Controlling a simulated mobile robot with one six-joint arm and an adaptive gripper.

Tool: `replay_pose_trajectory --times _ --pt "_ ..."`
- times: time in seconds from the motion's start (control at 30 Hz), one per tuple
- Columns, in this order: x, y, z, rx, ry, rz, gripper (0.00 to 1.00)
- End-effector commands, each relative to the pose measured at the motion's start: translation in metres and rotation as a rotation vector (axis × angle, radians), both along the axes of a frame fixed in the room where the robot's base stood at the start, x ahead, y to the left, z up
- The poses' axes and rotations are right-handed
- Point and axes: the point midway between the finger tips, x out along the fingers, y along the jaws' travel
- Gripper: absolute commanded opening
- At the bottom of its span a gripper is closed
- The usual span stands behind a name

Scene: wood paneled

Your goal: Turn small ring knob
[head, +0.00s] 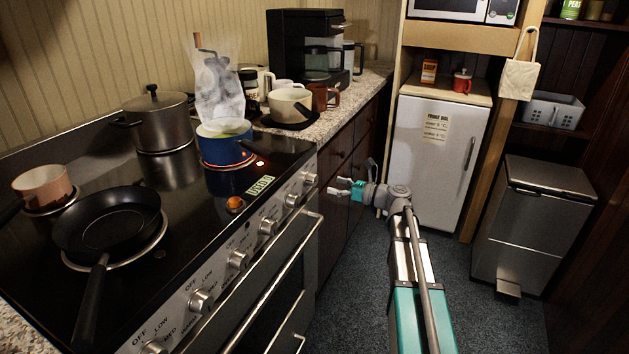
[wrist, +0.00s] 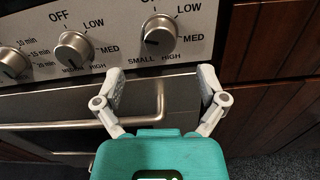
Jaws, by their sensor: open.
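The small ring knob (wrist: 160,30) is a round silver knob with "SMALL" printed beneath it and OFF, LOW, MED and HIGH around it. In the head view it is the knob (head: 309,178) at the far end of the stove's front panel. A dark mark shows on its lower left; its exact setting is unclear. My gripper (wrist: 160,78) is open and empty, its fingers spread below the knob in the wrist view, not around it. In the head view my gripper (head: 338,186) points at the panel from the right, apart from the knob.
Beside it are another burner knob (wrist: 73,48) and a timer knob (wrist: 12,62). The oven handle (wrist: 90,125) runs below the panel. A steaming blue pot (head: 226,142) and a black pan (head: 107,220) stand on the stovetop. Carpeted floor (head: 350,290) is open beside the stove.

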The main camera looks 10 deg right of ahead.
Motion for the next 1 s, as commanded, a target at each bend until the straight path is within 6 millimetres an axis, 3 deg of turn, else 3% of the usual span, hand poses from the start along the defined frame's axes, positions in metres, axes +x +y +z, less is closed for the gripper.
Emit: replay_pose_trajectory --times 0.43,0.97,1.0 --pt "0.036 0.048 0.000 0.000 0.000 0.000 0.91" --pt "0.042 0.057 0.000 0.000 0.000 -0.002 0.91" --pt "0.042 0.057 0.000 0.000 0.000 -0.002 0.83"
